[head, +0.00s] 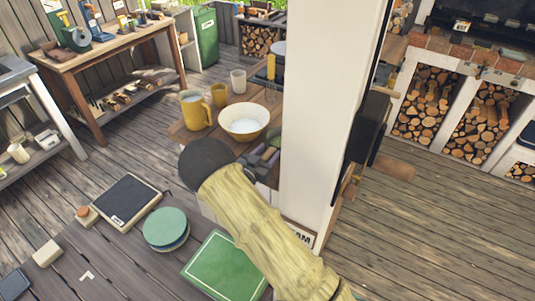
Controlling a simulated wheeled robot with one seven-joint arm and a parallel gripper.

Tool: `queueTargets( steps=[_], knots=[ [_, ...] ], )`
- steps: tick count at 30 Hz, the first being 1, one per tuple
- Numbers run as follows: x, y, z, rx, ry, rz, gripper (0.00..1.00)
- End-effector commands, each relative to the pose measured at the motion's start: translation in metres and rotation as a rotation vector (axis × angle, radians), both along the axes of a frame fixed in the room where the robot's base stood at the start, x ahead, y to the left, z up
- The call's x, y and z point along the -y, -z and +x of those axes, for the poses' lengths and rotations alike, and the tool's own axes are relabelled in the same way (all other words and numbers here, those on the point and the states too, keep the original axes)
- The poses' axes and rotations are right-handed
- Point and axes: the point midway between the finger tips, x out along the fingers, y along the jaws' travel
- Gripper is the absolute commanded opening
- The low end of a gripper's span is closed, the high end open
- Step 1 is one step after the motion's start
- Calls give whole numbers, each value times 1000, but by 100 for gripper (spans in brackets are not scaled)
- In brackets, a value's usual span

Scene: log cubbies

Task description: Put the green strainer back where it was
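I cannot make out a green strainer for certain in the head view.
The near table (125,265) also bears a green rectangular board (225,268) and a dark slab (122,200). Behind stands a small table with a cream bowl (244,121) and yellow jug (195,109). A white post (332,110) blocks the middle. Log cubbies (430,105) are at right.

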Motion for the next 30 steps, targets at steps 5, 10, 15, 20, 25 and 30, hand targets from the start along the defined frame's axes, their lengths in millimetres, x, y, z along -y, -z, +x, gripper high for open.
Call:
queueTargets(
  steps=[5,10,15,20,25,30],
  knots=[
    [-2,0,0,1,-4,1,49],
    [-5,-1,-4,0,-4,1,49],
    [-18,0,-23,-1,-5,1,49],
    [-35,0,-50,-1,-4,2,49],
    [-53,0,-78,-1,-5,1,49],
    [-65,-1,-96,0,-2,1,49]
  ],
)
